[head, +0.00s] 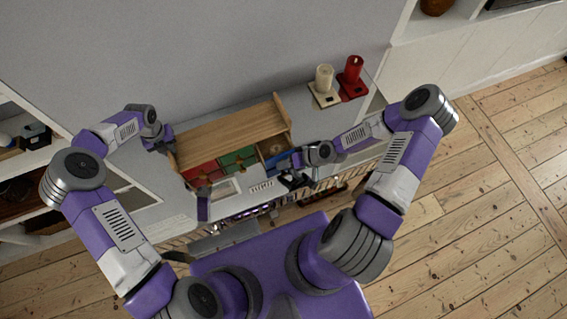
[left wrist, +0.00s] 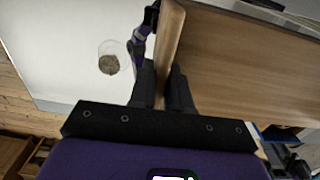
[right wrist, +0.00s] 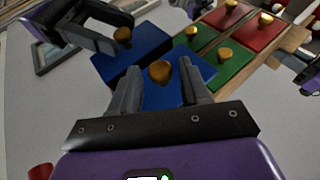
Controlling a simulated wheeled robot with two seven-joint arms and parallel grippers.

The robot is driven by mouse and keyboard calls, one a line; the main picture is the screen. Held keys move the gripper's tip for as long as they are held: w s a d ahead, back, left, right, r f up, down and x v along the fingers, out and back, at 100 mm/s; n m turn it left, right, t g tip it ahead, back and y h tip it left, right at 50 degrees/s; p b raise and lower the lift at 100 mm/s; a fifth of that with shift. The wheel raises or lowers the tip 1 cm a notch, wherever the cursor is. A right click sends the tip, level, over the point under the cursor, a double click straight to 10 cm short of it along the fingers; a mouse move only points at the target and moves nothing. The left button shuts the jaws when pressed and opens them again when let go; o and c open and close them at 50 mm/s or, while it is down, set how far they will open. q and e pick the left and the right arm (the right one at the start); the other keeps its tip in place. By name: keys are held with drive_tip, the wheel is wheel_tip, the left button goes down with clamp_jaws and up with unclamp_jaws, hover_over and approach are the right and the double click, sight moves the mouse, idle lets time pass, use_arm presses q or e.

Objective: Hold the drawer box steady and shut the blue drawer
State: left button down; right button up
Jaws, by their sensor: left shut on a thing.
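The wooden drawer box (head: 225,133) stands on the pale cabinet top, with red, green and blue drawers in its front. My left gripper (head: 163,147) is shut on the upright side board (left wrist: 170,45) at the box's left end. My right gripper (right wrist: 160,85) is open in front of the blue drawers. A gold knob (right wrist: 160,71) on one blue drawer (right wrist: 178,88) lies between its fingers, apparently untouched. Another blue drawer (right wrist: 138,62) beside it has its own knob. In the head view the blue drawer area (head: 283,161) is partly hidden by my right gripper (head: 293,174).
A glass jar (left wrist: 109,62) shows left of the box in the left wrist view.

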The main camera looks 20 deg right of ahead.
sight(277, 145)
clamp_jaws()
drive_tip(key=w, duration=0.8)
drive_tip(key=shift+w+a, duration=0.15)
drive_tip(key=shift+w, duration=0.2)
drive_tip(key=shift+o, duration=1.2)
unclamp_jaws()
